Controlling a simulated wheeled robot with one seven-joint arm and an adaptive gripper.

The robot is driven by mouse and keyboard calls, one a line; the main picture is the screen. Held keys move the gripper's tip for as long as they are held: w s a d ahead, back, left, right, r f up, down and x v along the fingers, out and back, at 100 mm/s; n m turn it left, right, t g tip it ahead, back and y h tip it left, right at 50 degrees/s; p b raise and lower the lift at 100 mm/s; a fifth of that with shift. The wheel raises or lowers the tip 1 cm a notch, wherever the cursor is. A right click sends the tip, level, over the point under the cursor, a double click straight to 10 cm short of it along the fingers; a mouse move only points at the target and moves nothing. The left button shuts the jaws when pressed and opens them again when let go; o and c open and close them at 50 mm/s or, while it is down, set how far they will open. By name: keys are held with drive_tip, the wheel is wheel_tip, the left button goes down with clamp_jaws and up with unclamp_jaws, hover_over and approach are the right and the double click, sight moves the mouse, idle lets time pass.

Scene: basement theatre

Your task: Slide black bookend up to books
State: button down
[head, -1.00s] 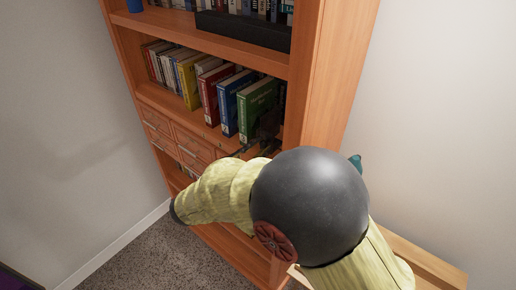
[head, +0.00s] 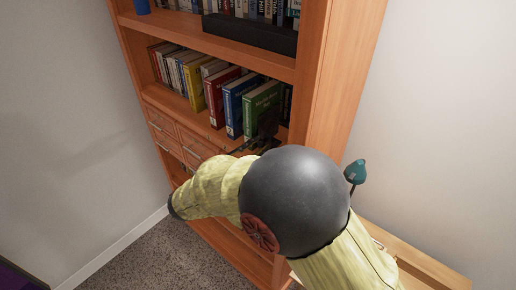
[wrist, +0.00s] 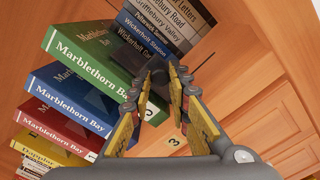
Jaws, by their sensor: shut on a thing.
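The books stand in a row on the middle shelf, with a green book (head: 262,104), a blue book (head: 237,105) and a red book (head: 217,98) near its right end. They also show in the wrist view, with the green book (wrist: 88,58) nearest my fingers. The black bookend (head: 268,124) is a dark shape just right of the green book, partly hidden by my arm. In the wrist view, my gripper (wrist: 158,74) has its yellow-padded fingers closed on the dark bookend (wrist: 157,82), beside the green book. I cannot tell whether the bookend touches it.
Dark-spined books (wrist: 143,38) lie beyond my fingertips. The bookcase's right side panel (head: 335,75) is close to my arm. Drawers (head: 180,135) sit below the shelf, and a teal thing (head: 355,171) shows beside my arm. Carpet (head: 155,250) is clear at lower left.

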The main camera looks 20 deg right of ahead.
drive_tip(key=c, duration=1.7)
unclamp_jaws()
drive_tip(key=shift+o, duration=0.2)
drive_tip(key=v, duration=1.2)
